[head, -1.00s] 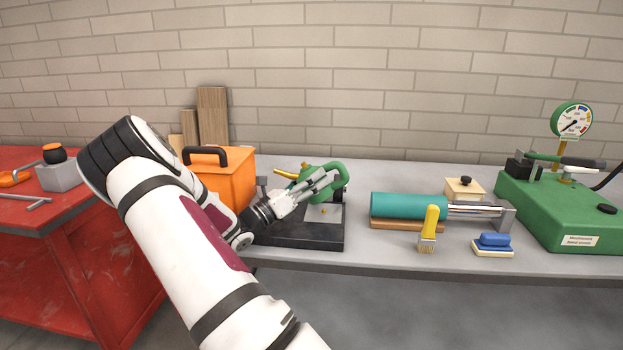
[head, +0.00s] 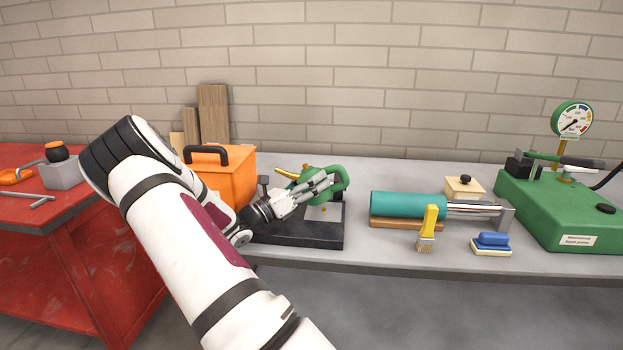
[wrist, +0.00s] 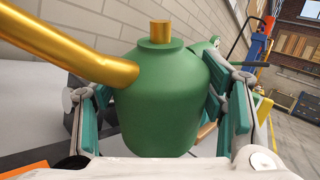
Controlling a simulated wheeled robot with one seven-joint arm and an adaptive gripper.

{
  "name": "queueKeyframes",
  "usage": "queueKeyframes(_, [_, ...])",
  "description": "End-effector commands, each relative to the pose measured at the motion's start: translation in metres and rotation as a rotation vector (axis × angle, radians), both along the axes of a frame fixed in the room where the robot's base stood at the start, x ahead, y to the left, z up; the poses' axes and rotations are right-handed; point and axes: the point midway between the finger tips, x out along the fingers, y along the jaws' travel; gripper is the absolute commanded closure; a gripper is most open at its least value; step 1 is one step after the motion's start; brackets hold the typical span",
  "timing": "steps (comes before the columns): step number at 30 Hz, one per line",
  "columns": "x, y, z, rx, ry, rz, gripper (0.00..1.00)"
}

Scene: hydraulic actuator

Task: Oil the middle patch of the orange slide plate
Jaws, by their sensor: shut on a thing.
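A green oil can (head: 311,170) with a brass-yellow spout is held in my gripper (head: 322,184) above a black base (head: 290,236). In the wrist view the can (wrist: 165,95) fills the middle between the two fingers, which are shut on its sides. It stands nearly upright there, its brass spout (wrist: 70,52) reaching to the upper left. The spout tip is outside the wrist view. The orange slide plate cannot be clearly made out in either view. An orange edge (wrist: 25,172) shows at the wrist view's lower left, but I cannot tell what it belongs to.
An orange box (head: 232,178) with a black handle stands close left of the gripper. To the right are a teal cylinder (head: 405,205), a yellow brush (head: 428,225), a blue brush (head: 491,241) and a green pump (head: 560,215). A light plate (head: 325,213) lies on the black base.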

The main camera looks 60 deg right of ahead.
Motion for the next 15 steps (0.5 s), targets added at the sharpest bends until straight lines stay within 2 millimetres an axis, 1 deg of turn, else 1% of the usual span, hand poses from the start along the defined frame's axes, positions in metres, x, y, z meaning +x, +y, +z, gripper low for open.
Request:
queueKeyframes(3, [0.002, 0.004, -0.009, 0.021, -0.070, -0.034, 0.80])
queueKeyframes(7, [0.001, 0.007, -0.014, 0.038, -0.123, -0.066, 0.80])
queueKeyframes(15, [0.001, 0.007, -0.018, 0.045, -0.127, -0.074, 0.80])
